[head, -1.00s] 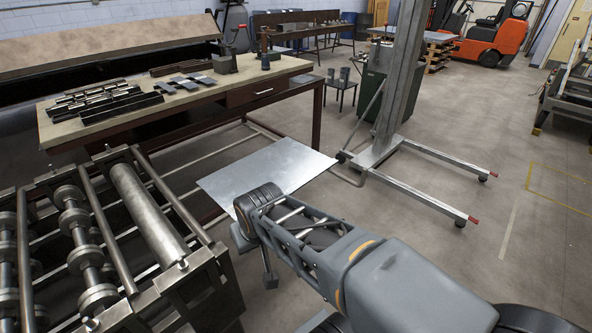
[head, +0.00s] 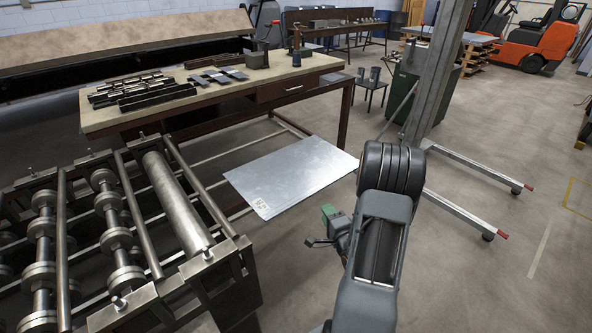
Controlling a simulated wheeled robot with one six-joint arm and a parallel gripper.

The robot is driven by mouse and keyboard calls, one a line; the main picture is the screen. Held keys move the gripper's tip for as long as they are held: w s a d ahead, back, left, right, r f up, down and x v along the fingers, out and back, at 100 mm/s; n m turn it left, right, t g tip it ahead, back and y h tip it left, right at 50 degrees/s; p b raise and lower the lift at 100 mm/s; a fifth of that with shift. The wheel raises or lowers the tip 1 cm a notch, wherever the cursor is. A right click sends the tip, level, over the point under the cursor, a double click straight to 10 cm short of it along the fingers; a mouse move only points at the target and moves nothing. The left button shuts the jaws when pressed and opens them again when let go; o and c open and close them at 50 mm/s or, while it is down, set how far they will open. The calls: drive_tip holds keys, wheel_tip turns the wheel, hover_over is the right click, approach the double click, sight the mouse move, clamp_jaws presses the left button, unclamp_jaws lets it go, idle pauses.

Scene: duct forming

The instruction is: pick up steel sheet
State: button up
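The steel sheet (head: 295,172) is a flat, shiny, pale grey rectangle in the middle of the head view. It lies low, in front of the workbench, and has a small white label at its near corner. Its right edge is close to my raised arm in the picture. What looks like part of my gripper (head: 322,241), dark with a green piece, shows at the left of my arm, below the sheet in the picture. Its fingers are too small and too much hidden to read. I see no contact with the sheet.
A roll forming machine (head: 185,205) stands at the left, close to the sheet. The workbench (head: 225,97) behind carries dark metal parts. A lift stand (head: 437,75) with long legs is at the right. Open floor (head: 480,270) lies at the lower right.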

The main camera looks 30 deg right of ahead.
drive_tip(key=p, duration=0.1)
approach(313, 188)
drive_tip(key=w, duration=0.3)
drive_tip(key=shift+m+t, duration=0.3)
drive_tip(key=shift+m, duration=0.1)
drive_tip(key=shift+w+d+f+p, duration=0.2)
drive_tip(key=shift+w+p, duration=0.15)
drive_tip(key=shift+w, duration=0.8)
drive_tip(key=shift+w+d+f+p, duration=0.15)
drive_tip(key=shift+w+p, duration=0.25)
drive_tip(key=shift+w, duration=0.7)
drive_tip(key=shift+w+d+f+p, duration=0.1)
drive_tip(key=shift+w+d+p, duration=0.2)
drive_tip(key=shift+w, duration=0.85)
clamp_jaws()
drive_tip(key=shift+r, duration=0.15)
